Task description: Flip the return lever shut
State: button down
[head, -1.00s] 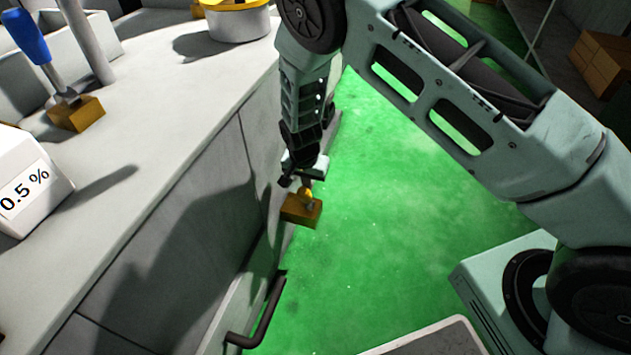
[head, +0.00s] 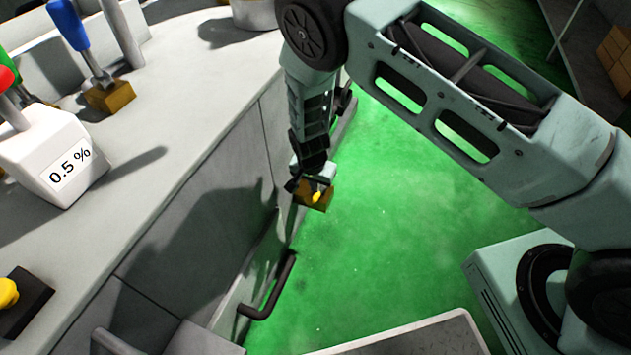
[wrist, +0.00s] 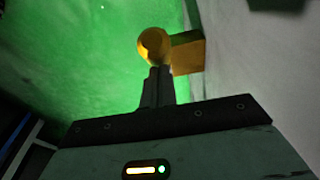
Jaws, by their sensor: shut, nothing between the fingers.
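A small lever with a yellow ball knob (head: 317,197) sits on a brass-coloured block (head: 313,188) at the side of the grey machine, above the green floor. No label shows that names it as the return lever. In the wrist view the yellow knob (wrist: 154,46) stands just beyond my fingertips, with the brass block (wrist: 188,52) to its right. My gripper (wrist: 158,72) is shut and empty, its fingertips at or very near the knob; contact cannot be told. In the head view my gripper (head: 308,178) partly hides the block and lever.
On the machine top (head: 185,115) are a blue-handled lever (head: 70,25) on a brass block, a white block marked 0.5 % (head: 55,155) with a red handle, and a yellow knob (head: 8,292). A dark bent handle (head: 270,290) juts out below. The green floor (head: 420,220) is clear.

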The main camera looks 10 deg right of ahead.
jog(key=shift+s+a+f, duration=0.4)
jog(key=shift+s+f, duration=0.2)
jog(key=shift+s, duration=0.2)
jog(key=w+r+p, duration=0.1)
jog(key=w+d+r+p, duration=0.1)
jog(key=r, duration=0.1)
jog(key=r+p, duration=0.1)
jog(key=r, duration=0.1)
jog(key=shift+w+d+r, duration=0.15)
jog(key=shift+w+d, duration=0.1)
jog(key=shift+w, duration=0.15)
jog(key=s+a+r+p, duration=0.2)
jog(key=s+r, duration=0.2)
jog(key=r, duration=0.3)
jog(key=shift+a, duration=0.35)
jog(key=shift+r, duration=0.1)
